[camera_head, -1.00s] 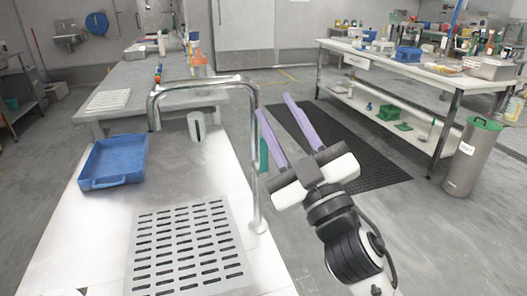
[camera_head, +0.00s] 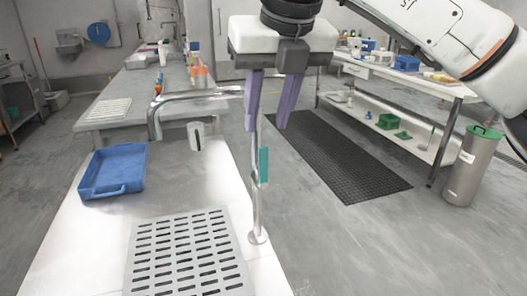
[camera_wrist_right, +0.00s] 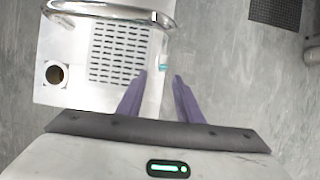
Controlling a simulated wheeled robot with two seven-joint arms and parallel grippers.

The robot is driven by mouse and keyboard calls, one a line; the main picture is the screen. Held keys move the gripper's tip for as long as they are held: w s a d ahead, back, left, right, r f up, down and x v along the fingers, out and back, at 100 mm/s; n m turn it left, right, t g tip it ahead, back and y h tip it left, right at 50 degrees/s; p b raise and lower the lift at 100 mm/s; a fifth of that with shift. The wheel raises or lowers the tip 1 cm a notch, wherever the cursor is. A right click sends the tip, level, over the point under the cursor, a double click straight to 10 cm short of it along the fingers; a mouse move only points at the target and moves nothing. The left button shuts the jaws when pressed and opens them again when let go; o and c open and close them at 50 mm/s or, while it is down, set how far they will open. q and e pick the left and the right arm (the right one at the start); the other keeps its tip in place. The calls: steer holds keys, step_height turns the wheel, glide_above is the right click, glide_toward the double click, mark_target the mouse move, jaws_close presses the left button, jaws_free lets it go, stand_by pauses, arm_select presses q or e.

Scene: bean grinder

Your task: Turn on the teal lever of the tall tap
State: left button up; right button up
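The tall tap (camera_head: 257,208) is a chrome pipe that rises from the right edge of the counter and bends over to the left. Its teal lever (camera_head: 264,164) sits upright on the right side of the pipe; it also shows in the right wrist view (camera_wrist_right: 163,68). My right gripper (camera_head: 266,128) points down with two purple fingers apart and empty. It is above the lever and in front of the tap's upper bend. The right wrist view shows the open fingers (camera_wrist_right: 160,82), with the lever between or just beyond their tips. My left gripper is not in view.
A slotted grey drain plate (camera_head: 190,252) lies on the counter. A black mat (camera_head: 345,160) and a steel bin (camera_head: 472,165) are on the floor to the right.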

mark_target(264, 148)
steer(key=x, duration=1)
steer(key=shift+w+d+b, duration=0.1)
steer(key=shift+d+b, duration=0.2)
steer(key=shift+d, duration=0.05)
jaws_close()
